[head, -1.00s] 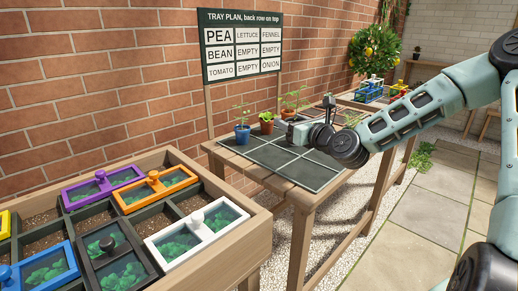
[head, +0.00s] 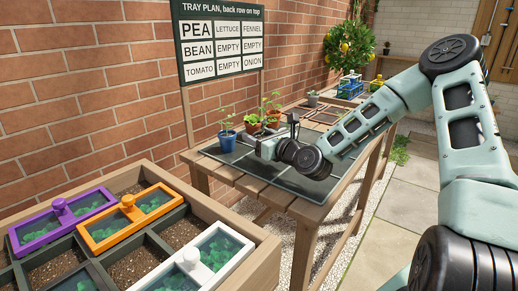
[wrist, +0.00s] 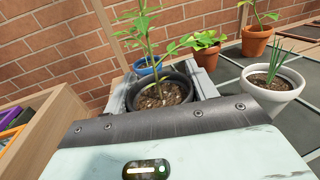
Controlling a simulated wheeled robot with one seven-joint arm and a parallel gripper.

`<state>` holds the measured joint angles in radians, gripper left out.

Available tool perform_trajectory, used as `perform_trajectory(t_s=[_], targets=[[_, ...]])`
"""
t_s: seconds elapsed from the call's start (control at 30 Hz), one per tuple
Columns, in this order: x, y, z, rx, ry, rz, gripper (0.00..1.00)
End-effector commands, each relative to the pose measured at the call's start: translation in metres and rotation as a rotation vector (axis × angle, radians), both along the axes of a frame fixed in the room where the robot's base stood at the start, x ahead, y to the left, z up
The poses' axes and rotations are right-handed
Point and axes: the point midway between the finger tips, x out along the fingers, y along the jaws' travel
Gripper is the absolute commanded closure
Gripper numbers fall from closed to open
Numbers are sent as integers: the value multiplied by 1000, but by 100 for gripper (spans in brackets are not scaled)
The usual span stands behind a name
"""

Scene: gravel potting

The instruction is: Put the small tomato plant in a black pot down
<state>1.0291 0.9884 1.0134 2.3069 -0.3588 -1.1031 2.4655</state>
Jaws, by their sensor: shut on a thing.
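My gripper (wrist: 160,92) is shut on a black pot (wrist: 178,112) with dark soil and a leafy green plant (wrist: 146,40). One finger shows on each side of the pot. In the head view my gripper (head: 266,149) is over the front left of the dark gridded tray (head: 292,178) on the wooden bench. The black pot cannot be made out there. I cannot tell whether its base touches the tray. The tray plan board (head: 222,38) reads pea, lettuce, fennel; bean, empty, empty; tomato, empty, onion.
A blue pot (head: 229,141) stands just behind my gripper. Terracotta pots (wrist: 206,57) (wrist: 256,41) stand farther back, and a white pot (wrist: 270,99) with thin green shoots stands to the right. A wooden planter (head: 247,262) with coloured lidded boxes is at front left.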

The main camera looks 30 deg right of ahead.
Motion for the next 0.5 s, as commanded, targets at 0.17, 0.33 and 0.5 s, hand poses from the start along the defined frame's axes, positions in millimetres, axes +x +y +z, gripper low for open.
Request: perform_trajectory(t_s=[0.17,0.33,0.5], targets=[[0,1,-27,1,1,1,68],[0,0,-31,0,0,1,68],[0,0,-32,1,0,1,68]])
